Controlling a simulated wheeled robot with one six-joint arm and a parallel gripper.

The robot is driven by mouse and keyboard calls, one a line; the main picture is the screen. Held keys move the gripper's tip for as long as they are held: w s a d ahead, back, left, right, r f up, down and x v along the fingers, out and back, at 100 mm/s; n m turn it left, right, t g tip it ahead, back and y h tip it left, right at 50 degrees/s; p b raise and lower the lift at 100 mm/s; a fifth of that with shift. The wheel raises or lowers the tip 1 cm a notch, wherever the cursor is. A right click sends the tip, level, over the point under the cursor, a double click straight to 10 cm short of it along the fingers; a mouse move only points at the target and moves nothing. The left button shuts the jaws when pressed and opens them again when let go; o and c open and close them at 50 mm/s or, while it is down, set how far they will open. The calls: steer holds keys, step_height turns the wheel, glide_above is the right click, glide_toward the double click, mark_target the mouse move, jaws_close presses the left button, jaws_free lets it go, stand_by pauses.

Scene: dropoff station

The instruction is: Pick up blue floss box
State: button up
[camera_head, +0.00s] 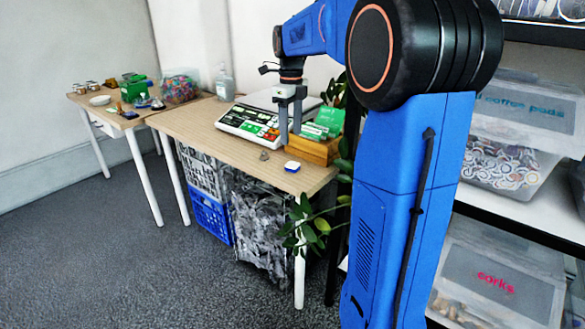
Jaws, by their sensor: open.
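A small white and blue box (292,167), which looks like the blue floss box, lies on the wooden table (187,122) near its front right edge. My gripper (290,139) points down above the table, with its two grey fingers apart and nothing between them. In the picture its fingertips are a little above the box. The exact height and depth gap cannot be told from this view. The box is not hidden.
A small grey object (264,155) lies left of the box. A scale (250,122) and a wooden holder with green cards (318,150) stand close behind. A leafy plant (308,226) rises beside the table's right end. The table's left part is mostly clear.

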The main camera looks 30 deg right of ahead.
mark_target(290, 164)
step_height(290, 164, down, 10)
steer(key=shift+a+f, duration=0.15)
steer(key=shift+f, duration=0.1)
stand_by(0.4)
steer(key=c, duration=1.1)
